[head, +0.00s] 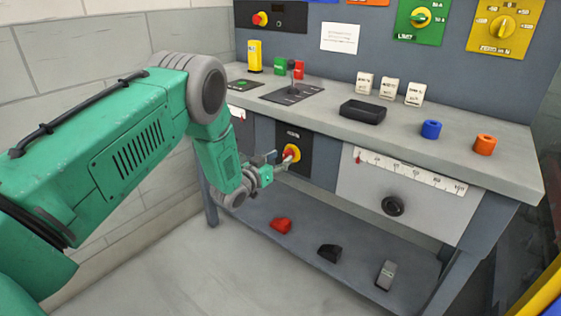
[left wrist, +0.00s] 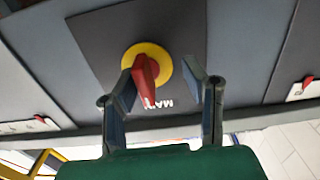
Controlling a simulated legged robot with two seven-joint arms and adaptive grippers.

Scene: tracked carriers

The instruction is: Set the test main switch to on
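The main switch (head: 293,151) is a red handle on a yellow disc, set in a black panel under the bench top. In the left wrist view the red handle (left wrist: 146,80) projects toward the camera, with the white letters "MAIN" upside down beside it. My left gripper (head: 279,171) is right in front of this switch. In the left wrist view its two fingers (left wrist: 163,88) are apart, one on each side of the handle, with a visible gap on the right. Whether a finger touches the handle I cannot tell. The handle's exact angle is unclear. My right gripper is not in view.
A similar red-and-yellow switch (head: 261,19) sits on the upper back panel. A joystick (head: 291,82), a black tray (head: 362,111), and blue (head: 431,130) and orange (head: 485,145) rings stand on the bench. A slider scale (head: 410,171) is right of the main switch. The lower shelf (head: 305,256) holds small blocks.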

